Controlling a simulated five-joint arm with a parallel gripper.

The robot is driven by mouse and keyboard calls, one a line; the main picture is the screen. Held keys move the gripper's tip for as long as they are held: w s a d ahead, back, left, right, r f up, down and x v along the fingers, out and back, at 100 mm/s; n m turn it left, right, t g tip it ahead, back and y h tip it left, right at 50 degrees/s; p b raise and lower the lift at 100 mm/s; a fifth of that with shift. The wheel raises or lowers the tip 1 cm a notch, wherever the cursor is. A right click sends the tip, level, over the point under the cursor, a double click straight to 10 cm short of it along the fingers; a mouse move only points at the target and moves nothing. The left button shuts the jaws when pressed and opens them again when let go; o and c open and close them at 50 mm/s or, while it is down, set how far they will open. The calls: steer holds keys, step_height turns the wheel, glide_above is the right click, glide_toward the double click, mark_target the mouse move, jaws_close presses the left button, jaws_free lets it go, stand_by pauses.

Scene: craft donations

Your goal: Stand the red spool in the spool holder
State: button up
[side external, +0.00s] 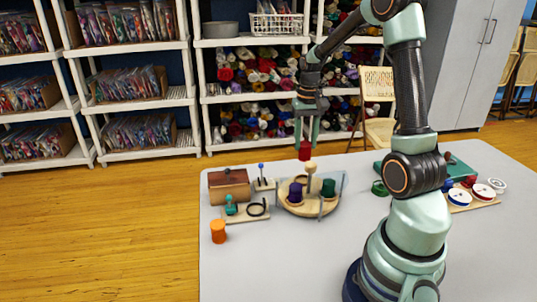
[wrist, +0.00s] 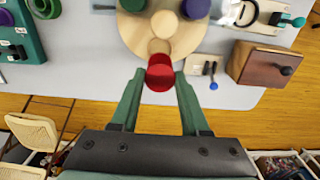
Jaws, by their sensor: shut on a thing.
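The red spool (side external: 304,151) is held between the fingertips of my gripper (side external: 306,136), up above the far side of the spool holder. In the wrist view the red spool (wrist: 160,73) sits between the two green fingers of my gripper (wrist: 157,76). The spool holder (side external: 310,211) is a round pale wooden base with a pale wooden knob (side external: 310,166) standing up from it. It carries a purple spool (side external: 295,193) and a green spool (side external: 328,188).
A brown wooden box (side external: 229,188), a small blue-knobbed stand (side external: 262,182) and a board with a black ring (side external: 257,209) stand left of the holder. An orange cylinder (side external: 218,232) is nearer. A green ring (side external: 379,188) lies right. The table's front middle is clear.

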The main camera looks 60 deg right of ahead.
mark_target(305, 143)
step_height(305, 143, up, 5)
steer(key=shift+f, duration=0.2)
steer(key=w+a+n, duration=0.3)
steer(key=a, duration=0.5)
steer(key=w+a+n, duration=0.2)
steer(key=a+n, duration=0.1)
steer(key=a, duration=0.6)
steer(key=shift+w+a+f, duration=0.1)
steer(key=shift+f, duration=2.9)
steer(key=shift+a+f, duration=0.1)
steer(key=shift+f, duration=2.9)
steer(key=shift+f, duration=0.2)
steer(key=shift+f, duration=0.4)
steer(key=shift+f, duration=0.3)
steer(key=o, duration=1.1)
